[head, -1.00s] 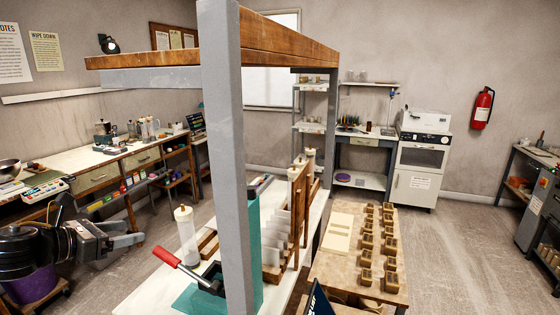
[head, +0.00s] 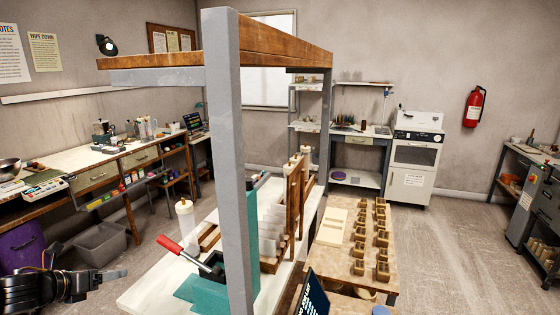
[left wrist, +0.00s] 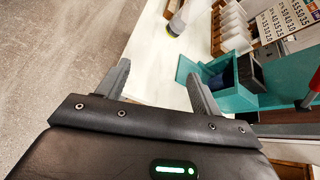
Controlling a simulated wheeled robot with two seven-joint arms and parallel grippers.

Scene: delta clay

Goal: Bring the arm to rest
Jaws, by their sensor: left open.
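My left gripper (head: 112,281) is low at the left edge of the head view, over the floor beside the white bench (head: 150,292). Its black wrist comes in from the left. In the left wrist view its two grey fingers (left wrist: 157,72) stand apart with nothing between them, the bench top showing beyond them. My right gripper is in neither view.
A teal press (head: 205,290) with a red handle stands on the bench, behind a grey post (head: 226,150). A purple bin (head: 22,246) and a grey tub (head: 100,243) are close behind my left gripper.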

